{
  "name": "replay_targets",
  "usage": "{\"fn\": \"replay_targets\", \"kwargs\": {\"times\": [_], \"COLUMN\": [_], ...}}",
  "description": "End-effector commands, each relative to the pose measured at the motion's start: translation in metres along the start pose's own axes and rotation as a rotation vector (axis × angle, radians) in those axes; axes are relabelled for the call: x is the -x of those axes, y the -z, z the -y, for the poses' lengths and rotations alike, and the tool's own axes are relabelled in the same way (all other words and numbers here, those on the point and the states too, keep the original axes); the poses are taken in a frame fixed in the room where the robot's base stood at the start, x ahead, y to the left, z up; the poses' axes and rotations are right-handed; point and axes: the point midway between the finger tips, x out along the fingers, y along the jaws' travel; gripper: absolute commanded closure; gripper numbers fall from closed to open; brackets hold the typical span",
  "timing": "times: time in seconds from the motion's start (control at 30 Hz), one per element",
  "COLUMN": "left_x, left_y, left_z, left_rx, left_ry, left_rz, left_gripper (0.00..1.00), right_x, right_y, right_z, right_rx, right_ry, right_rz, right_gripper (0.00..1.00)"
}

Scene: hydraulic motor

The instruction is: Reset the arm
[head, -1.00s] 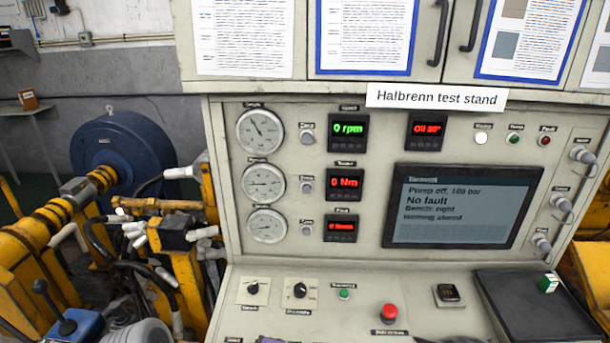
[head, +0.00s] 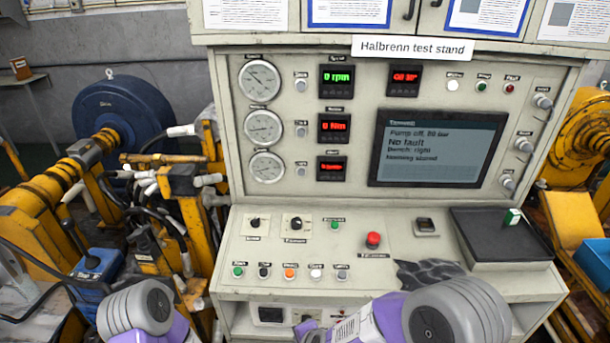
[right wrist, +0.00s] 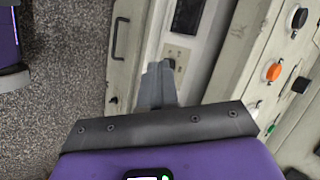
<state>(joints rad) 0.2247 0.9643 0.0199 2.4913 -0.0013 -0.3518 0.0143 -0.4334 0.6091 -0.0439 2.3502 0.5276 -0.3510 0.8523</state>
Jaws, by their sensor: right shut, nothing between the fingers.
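The Halbrenn test stand (head: 230,220) fills the middle of the head view. Its screen (head: 438,148) reads pump off, no fault, bench right, nothing stored; the pressure figure is hard to read. The readouts show 0 rpm (head: 336,78) and 0 Nm (head: 333,128). My two arms reach up from the bottom edge of the head view, their grippers out of that view. In the right wrist view my right gripper (right wrist: 158,80) is shut and empty, in front of the stand's lower cabinet front. My left gripper is not visible.
The sloped desk carries a red mushroom button (head: 373,240), knobs, several small coloured buttons and a black tray (head: 500,238) with a small green-and-white block (head: 512,216). A crumpled dark cloth (head: 428,273) lies near its front edge. Yellow machinery (head: 62,190) stands on the left.

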Motion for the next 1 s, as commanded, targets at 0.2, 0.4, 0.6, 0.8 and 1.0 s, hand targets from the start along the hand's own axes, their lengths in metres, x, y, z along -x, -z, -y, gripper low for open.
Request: {"fn": "replay_targets", "kwargs": {"times": [0.2, 0.4, 0.6, 0.8, 1.0], "left_x": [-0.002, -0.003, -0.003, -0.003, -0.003], "left_y": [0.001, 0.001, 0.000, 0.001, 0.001], "left_z": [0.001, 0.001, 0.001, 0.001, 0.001], "left_rx": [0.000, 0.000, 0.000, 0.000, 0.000], "left_ry": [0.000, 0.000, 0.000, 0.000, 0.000], "left_rz": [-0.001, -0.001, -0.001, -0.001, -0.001], "left_gripper": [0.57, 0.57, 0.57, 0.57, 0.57], "right_x": [-0.037, -0.039, -0.035, -0.035, -0.035], "right_y": [0.042, 0.038, 0.029, 0.028, 0.028], "right_z": [-0.131, -0.220, -0.251, -0.252, -0.252], "right_rx": [0.367, 0.634, 0.741, 0.751, 0.750], "right_ry": [-0.229, -0.293, -0.278, -0.276, -0.277], "right_rz": [0.111, 0.313, 0.409, 0.415, 0.413], "right_gripper": [1.00, 1.00, 1.00, 1.00, 1.00]}}
